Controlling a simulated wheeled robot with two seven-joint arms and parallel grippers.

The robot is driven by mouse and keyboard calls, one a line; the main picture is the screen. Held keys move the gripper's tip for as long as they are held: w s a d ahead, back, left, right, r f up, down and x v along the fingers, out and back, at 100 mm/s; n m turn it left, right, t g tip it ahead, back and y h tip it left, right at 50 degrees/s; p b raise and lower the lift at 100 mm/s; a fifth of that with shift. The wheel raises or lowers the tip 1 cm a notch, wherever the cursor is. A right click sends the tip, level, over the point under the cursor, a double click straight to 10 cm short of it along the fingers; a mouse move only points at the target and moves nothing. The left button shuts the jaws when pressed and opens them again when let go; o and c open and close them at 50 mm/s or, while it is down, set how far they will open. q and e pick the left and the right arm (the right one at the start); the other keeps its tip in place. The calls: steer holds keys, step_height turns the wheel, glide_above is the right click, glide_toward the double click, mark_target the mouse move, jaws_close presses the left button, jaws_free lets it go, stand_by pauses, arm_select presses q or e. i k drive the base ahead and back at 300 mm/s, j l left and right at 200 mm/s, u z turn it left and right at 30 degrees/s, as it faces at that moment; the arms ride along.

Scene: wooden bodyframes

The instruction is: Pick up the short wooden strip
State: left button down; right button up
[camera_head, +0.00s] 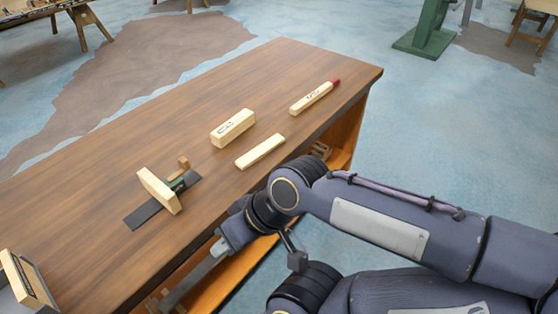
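A plain pale wooden strip (260,151) lies flat on the brown workbench (85,215), near its front edge. A thicker pale wooden block (232,128) with dark marking lies just behind it. A longer wooden stick (314,97) with a red end lies farther right. My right arm comes in from the right, and its gripper (186,284) hangs in front of the bench's front edge, below and left of the strip and apart from it. I cannot make out whether its fingers are open or shut. My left gripper is not in view.
A wooden piece (158,190) stands upright on a dark plate (140,215), left of the strip. Another framed wooden piece (28,282) is at the lower left corner. The bench top behind the block is clear. Open shelving shows under the bench's front edge.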

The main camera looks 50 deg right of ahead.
mark_target(249, 159)
steer(key=k+l+z, duration=0.1)
steer(key=z, duration=1.3)
steer(key=i+z, duration=0.15)
steer(key=i, duration=0.3)
steer(key=u, duration=0.45)
steer(key=l+u, duration=0.15)
steer(key=u, duration=0.3)
steer(key=l+u, duration=0.1)
steer(key=u, duration=0.3)
steer(key=l+u, duration=0.1)
steer(key=u, duration=0.35)
steer(key=l+u, duration=0.1)
steer(key=u, duration=0.35)
steer(key=k+l+u, duration=0.1)
steer(key=l+u, duration=0.25)
steer(key=k+l+u, duration=0.1)
steer(key=l+u, duration=0.25)
steer(key=k+l+u, duration=0.2)
steer(key=l+u, duration=0.15)
steer(key=k+l+u, duration=0.2)
steer(key=u, duration=0.15)
steer(key=k+l+u, duration=0.15)
steer(key=k+l, duration=0.65)
steer(key=k, duration=0.15)
